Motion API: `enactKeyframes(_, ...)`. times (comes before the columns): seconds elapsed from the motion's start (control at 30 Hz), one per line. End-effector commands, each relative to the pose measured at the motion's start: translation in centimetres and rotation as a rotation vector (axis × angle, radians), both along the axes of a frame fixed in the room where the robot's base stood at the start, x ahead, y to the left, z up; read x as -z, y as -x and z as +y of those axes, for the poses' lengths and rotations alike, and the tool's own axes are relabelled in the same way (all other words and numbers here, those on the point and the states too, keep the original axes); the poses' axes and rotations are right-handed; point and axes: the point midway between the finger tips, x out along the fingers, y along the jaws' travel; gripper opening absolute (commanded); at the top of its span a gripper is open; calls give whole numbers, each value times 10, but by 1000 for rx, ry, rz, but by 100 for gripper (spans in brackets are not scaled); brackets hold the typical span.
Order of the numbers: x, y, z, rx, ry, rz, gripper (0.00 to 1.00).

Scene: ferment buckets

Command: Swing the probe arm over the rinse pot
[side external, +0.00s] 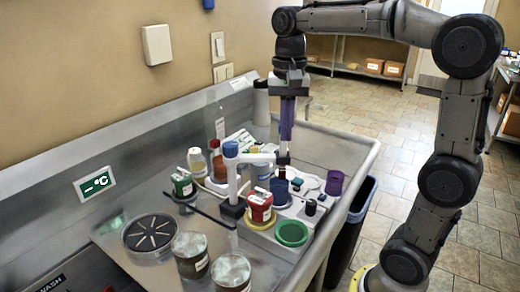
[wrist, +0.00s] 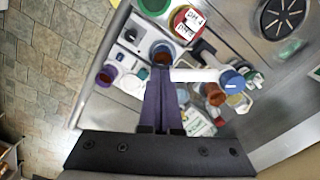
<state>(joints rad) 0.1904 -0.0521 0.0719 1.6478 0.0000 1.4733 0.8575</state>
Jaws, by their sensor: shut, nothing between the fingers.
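The probe arm (side external: 255,158) is a white bar on a white upright post with a blue cap (side external: 230,148). In the wrist view the bar (wrist: 198,75) runs from the blue cap leftward to beside my fingertips. My gripper (side external: 284,160) has purple fingers, shut and empty, pointing down near the bar's free end; they also show in the wrist view (wrist: 161,70). I cannot tell whether they touch the bar. A blue pot with brown contents (side external: 280,192) stands below my fingers and shows in the wrist view (wrist: 162,50). I cannot tell which vessel is the rinse pot.
A red-topped labelled jar (side external: 260,205), a green bowl (side external: 291,234) and a purple cup (side external: 334,182) stand close by. A green jar (side external: 182,184), large buckets (side external: 190,258) and a round drain (side external: 151,232) lie to the left. A black rod (side external: 195,212) crosses the left side.

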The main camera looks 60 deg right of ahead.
Motion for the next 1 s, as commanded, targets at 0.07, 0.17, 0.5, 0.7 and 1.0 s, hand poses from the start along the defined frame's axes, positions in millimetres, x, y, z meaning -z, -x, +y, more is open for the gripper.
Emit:
enactKeyframes(0.07,0,-2,-5,2,0,0,0)
enactKeyframes(0.17,1,-6,-13,3,0,1,0)
enactKeyframes(0.5,0,-12,-27,0,0,1,0)
enactKeyframes(0.7,0,-12,-27,-1,0,1,0)
enactKeyframes(1.0,0,-22,-39,2,0,1,0)
